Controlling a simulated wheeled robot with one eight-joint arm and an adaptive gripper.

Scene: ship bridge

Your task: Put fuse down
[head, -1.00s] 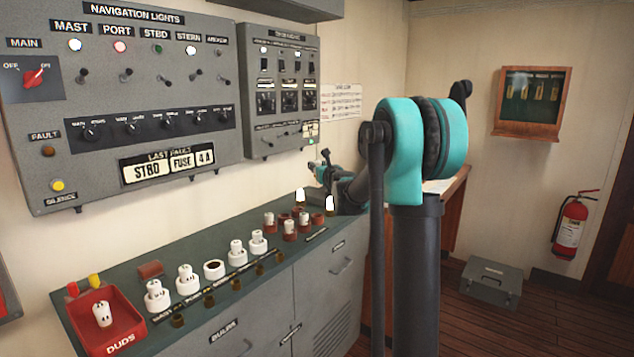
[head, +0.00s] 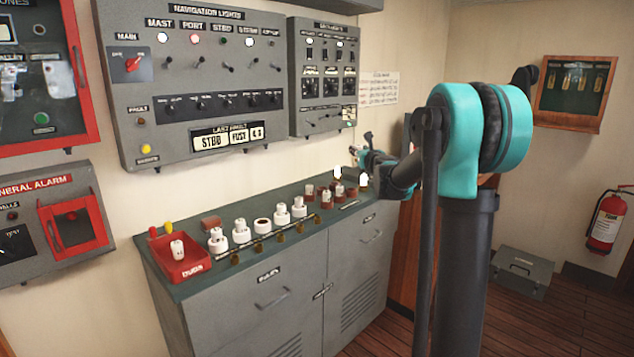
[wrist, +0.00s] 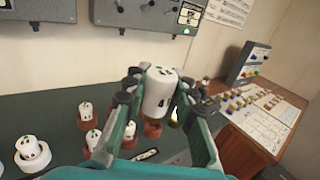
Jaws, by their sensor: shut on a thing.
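My gripper (wrist: 160,95) is shut on a white fuse (wrist: 158,90) with dark marks, held upright above the green counter. In the head view my gripper (head: 362,155) is small, over the counter's far right end; the fuse cannot be made out clearly there. In the wrist view a red-brown holder (wrist: 153,130) shows below and behind the held fuse. Other white fuses stand in red-brown holders (head: 325,195) on the counter. A row of white sockets (head: 242,238) holds fuses, except one open socket (head: 262,226). A white fuse (head: 177,250) stands in the red DUDS tray (head: 192,270).
The navigation lights panel (head: 205,120) and a smaller panel (head: 325,108) hang above the counter (head: 222,200). A chart table (wrist: 265,110) is right of the counter in the wrist view.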

